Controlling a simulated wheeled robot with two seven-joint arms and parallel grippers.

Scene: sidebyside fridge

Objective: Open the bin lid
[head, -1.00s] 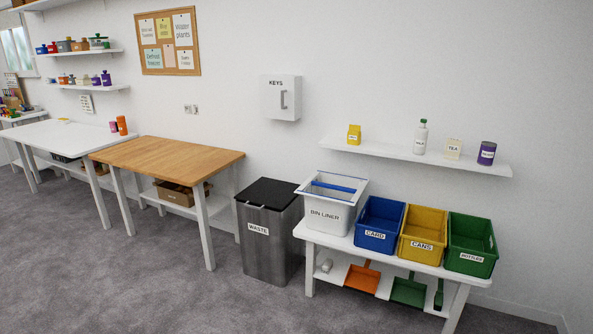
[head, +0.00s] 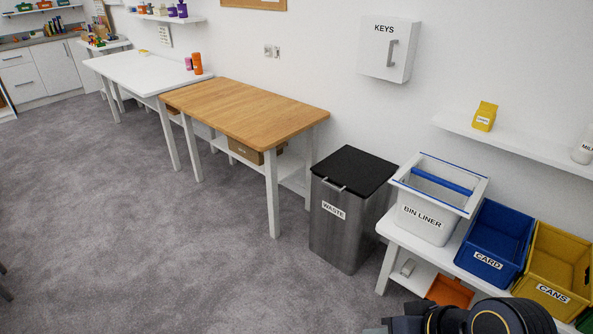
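The waste bin (head: 345,222) is a tall steel box standing on the floor between the wooden table and the bin liner bench. Its black lid (head: 352,171) is shut flat on top, with a small metal handle (head: 334,186) at the front edge. A white label on the front reads WASTE. Part of one of my arms shows at the bottom right edge, well in front of the bin. No gripper fingers can be seen in the head view.
A wooden table (head: 245,108) stands left of the bin. To the right, a white bench (head: 408,243) holds a bin liner box (head: 425,219), a blue card crate (head: 490,252) and a yellow cans crate (head: 548,287). A keys cabinet (head: 388,48) hangs above. Grey floor (head: 180,255) is clear in front.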

